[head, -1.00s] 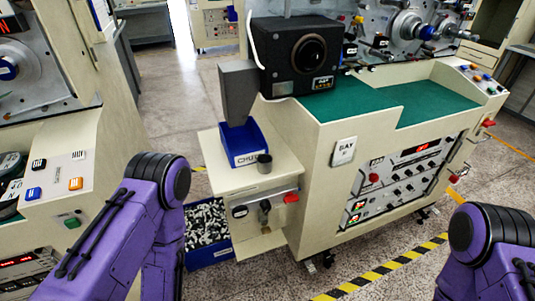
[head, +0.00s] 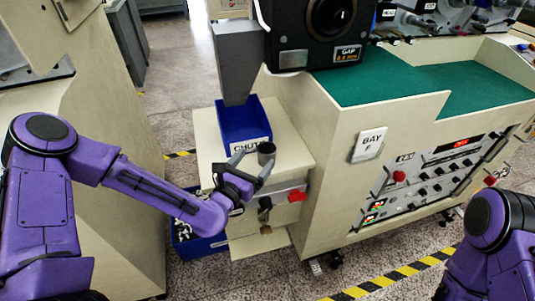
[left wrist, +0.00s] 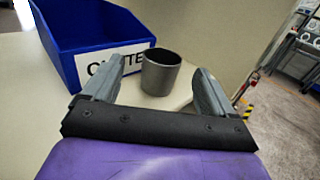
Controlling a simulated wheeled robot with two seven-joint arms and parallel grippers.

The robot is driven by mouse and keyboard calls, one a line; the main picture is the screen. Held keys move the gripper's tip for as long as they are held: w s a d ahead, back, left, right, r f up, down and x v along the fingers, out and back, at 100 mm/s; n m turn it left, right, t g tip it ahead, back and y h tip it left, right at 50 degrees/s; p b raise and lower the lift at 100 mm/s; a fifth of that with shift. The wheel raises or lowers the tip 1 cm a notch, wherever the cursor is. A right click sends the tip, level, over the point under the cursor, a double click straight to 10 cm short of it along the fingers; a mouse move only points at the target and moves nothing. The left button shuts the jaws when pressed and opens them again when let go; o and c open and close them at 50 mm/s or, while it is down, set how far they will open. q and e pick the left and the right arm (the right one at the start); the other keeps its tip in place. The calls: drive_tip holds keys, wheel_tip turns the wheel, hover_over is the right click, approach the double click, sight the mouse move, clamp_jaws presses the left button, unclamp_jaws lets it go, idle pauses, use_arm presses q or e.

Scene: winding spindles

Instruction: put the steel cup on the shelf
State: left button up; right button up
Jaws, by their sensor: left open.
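The steel cup (head: 266,153) is a small dark grey cylinder standing upright on the cream ledge (head: 207,143), just right of the blue bin. It also shows in the left wrist view (left wrist: 160,74), between and beyond my open fingers. My left gripper (head: 253,161) is open, with its fingers pointing at the cup; in the left wrist view its fingers (left wrist: 152,92) are on either side of the cup's near side. I cannot tell whether they touch it. My right gripper is not in view; only my right arm shows. I cannot tell which surface is the shelf.
A blue bin labelled CHUTE (head: 243,122) stands beside the cup, under a grey chute (head: 238,62). A red knob (head: 298,197) sits on the ledge's front. A blue bin of metal parts (head: 200,246) is below. The green bench top (head: 380,89) is clear.

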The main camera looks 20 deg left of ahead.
sight(262, 154)
use_arm(q)
drive_tip(key=w, duration=0.2)
drive_tip(key=w+d+p, duration=0.1)
drive_tip(key=w, duration=0.1)
drive_tip(key=shift+w+d+f, duration=0.1)
drive_tip(key=shift+w+d, duration=0.05)
drive_tip(key=shift+w+d+f, duration=0.1)
drive_tip(key=shift+w+d, duration=0.05)
drive_tip(key=shift+w, duration=0.35)
drive_tip(key=c, duration=1.2)
drive_tip(key=shift+c, duration=0.4)
